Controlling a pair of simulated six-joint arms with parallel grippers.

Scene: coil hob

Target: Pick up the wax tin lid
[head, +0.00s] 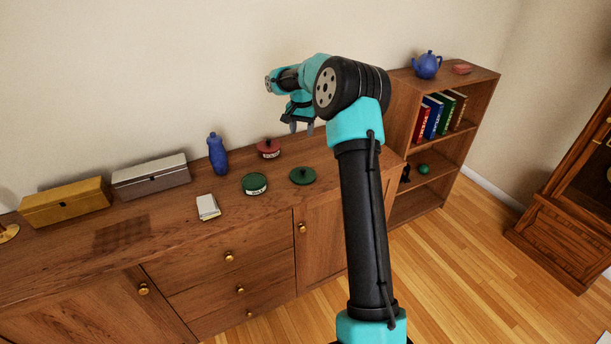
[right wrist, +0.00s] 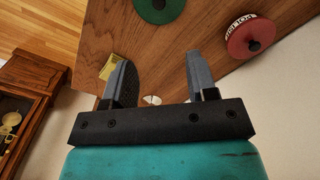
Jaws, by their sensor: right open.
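A green lid (head: 302,175) with a dark knob lies flat on the sideboard, right of a green tin (head: 255,184) with a white label too small to read. A red tin (head: 268,147) with a knobbed top and a pale label stands behind them. My right gripper (head: 301,128) is open and empty, above the back of the sideboard and behind the green lid in the picture. In the right wrist view my fingers (right wrist: 159,65) are apart; a green round top (right wrist: 158,8) shows at the upper edge and the red tin (right wrist: 250,37) at the right. My left gripper is out of view.
On the sideboard (head: 190,255) stand a blue bottle (head: 217,154), a silver box (head: 151,177), a gold box (head: 66,203) and a white pad (head: 208,207). A bookcase (head: 437,178) with books and a blue teapot (head: 427,65) stands right. The wall is close behind.

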